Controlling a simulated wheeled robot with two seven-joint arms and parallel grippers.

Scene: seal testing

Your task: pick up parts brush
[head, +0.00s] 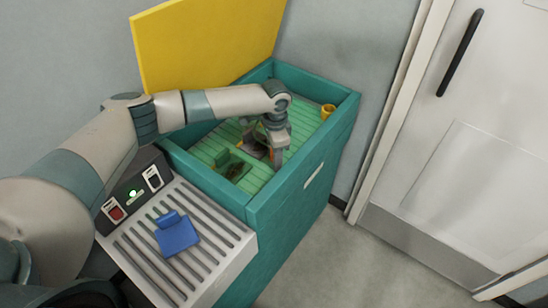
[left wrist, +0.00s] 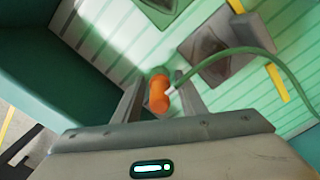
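The parts brush (left wrist: 158,93), with an orange handle and a green hose (left wrist: 240,52) joined to it, shows in the left wrist view. My left gripper (left wrist: 162,88) points down into the teal tank, with one finger on each side of the orange handle. Its fingers look apart, with gaps beside the handle. In the head view my left gripper (head: 278,160) is low inside the tank near its right wall; it hides most of the brush there. My right gripper is not in view.
The teal tank (head: 300,190) has high walls around a green slatted floor, and a yellow lid (head: 205,42) stands open behind. A yellow cup (head: 327,111) is at the back right corner. A blue object (head: 177,233) lies on the grey slatted shelf (head: 210,262) in front.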

